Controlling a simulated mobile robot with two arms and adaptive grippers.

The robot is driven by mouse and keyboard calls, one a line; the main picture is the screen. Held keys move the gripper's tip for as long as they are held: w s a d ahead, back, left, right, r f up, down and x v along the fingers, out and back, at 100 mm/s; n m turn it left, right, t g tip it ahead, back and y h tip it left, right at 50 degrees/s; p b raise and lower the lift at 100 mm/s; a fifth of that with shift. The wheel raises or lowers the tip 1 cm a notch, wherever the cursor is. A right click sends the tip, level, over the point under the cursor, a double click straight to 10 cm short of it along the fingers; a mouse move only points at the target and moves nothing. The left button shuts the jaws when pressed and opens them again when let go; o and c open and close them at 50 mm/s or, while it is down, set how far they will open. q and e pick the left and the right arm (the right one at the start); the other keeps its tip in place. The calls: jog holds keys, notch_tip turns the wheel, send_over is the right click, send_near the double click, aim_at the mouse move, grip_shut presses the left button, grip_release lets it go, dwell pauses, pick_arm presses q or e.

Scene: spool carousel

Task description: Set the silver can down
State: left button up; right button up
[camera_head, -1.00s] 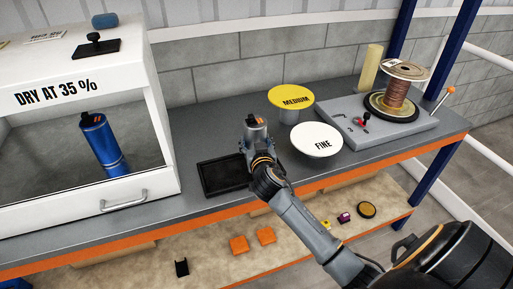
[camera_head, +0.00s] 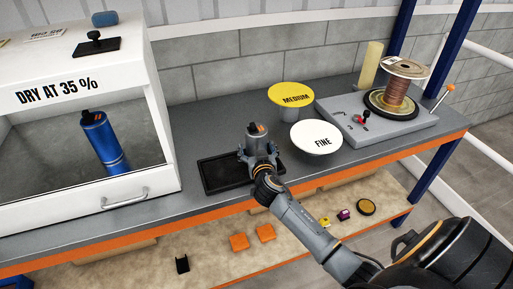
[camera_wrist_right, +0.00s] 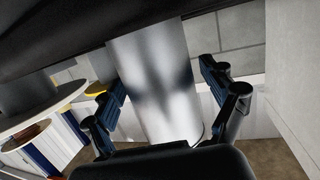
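The silver can (camera_head: 256,131), with a dark top and an orange mark, stands upright at the right end of the black tray (camera_head: 222,187). Its base is hidden by my gripper, so I cannot tell exactly what it rests on. My right gripper (camera_head: 258,151) is around the can, with its fingers spread to either side. In the right wrist view the can (camera_wrist_right: 155,80) fills the space between the two blue-padded fingers, with a narrow gap at each side. My left gripper is out of view.
The white FINE disc (camera_head: 316,137) and yellow MEDIUM disc (camera_head: 290,95) stand close on the right. The drying cabinet (camera_head: 62,96) with a blue can (camera_head: 104,143) inside is left. The spool machine (camera_head: 395,129) is at far right. Bare bench lies behind the tray.

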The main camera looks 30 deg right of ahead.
jog(key=shift+r, duration=0.2)
jog(key=shift+s+a+f, duration=0.1)
jog(key=shift+s, duration=0.15)
jog(key=b+v, duration=0.1)
jog(key=v, duration=0.9)
jog(key=shift+s+b, duration=0.1)
jog(key=shift+b, duration=0.2)
jog(key=shift+s+a+r, duration=0.3)
jog(key=shift+s, duration=0.25)
